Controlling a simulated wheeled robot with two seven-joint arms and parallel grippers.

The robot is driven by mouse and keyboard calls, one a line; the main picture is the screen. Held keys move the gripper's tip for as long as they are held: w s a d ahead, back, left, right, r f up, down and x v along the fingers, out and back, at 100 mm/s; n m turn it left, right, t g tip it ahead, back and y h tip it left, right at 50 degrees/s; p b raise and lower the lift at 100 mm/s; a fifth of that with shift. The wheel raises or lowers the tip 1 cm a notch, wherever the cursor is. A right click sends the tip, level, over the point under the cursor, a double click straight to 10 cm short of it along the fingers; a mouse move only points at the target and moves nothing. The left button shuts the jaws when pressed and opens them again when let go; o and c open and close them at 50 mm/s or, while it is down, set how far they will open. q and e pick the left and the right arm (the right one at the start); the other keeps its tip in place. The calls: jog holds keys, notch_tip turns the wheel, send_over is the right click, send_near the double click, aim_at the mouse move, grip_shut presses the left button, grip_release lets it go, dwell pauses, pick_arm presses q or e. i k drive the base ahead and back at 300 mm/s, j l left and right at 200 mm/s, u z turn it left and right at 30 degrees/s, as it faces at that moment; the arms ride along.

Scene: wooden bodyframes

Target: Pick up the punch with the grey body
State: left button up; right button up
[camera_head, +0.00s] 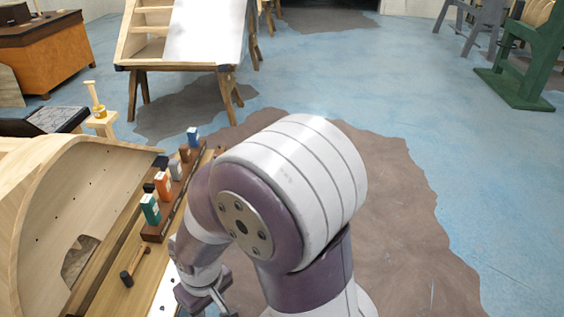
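The punch with the grey body (175,168) stands in a dark wooden rack (155,233) on the workbench at left, in the head view. It is between a brown punch (185,153) behind it and an orange one (163,186) in front. My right gripper (207,296) hangs low at the bottom edge, to the right of the bench and well apart from the grey punch. Its fingertips are partly cut off, so I cannot tell whether it is open. My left gripper is not in view.
A teal punch (150,209) and a blue one (193,138) stand in the same row. A small mallet (133,266) lies in front. A curved wooden body frame (75,200) rises left of the rack. Open floor (420,110) lies to the right.

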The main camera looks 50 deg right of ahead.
aim_at(174, 168)
jog(key=z, duration=0.9)
jog(key=u, duration=1.2)
jog(key=i+l+u, duration=0.15)
jog(key=l+u, duration=0.3)
jog(key=i+l+u, duration=0.1)
jog(key=l+u, duration=0.35)
jog(key=l, duration=0.2)
jog(key=l+u, duration=0.45)
jog(key=k+l+u, duration=0.1)
jog(key=l+u, duration=0.35)
jog(key=l, duration=0.2)
jog(key=k+l, duration=0.1)
jog(key=l, duration=0.3)
jog(key=k+l, duration=0.1)
jog(key=l, duration=0.25)
jog(key=k+l+u, duration=0.1)
jog(key=l, duration=0.3)
jog(key=k+l, duration=0.1)
jog(key=l, duration=0.25)
jog(key=k+l, duration=0.1)
jog(key=l, duration=0.3)
jog(key=k+l, duration=0.15)
jog(key=l, duration=0.2)
jog(key=k+l+u, duration=0.1)
jog(key=l, duration=0.3)
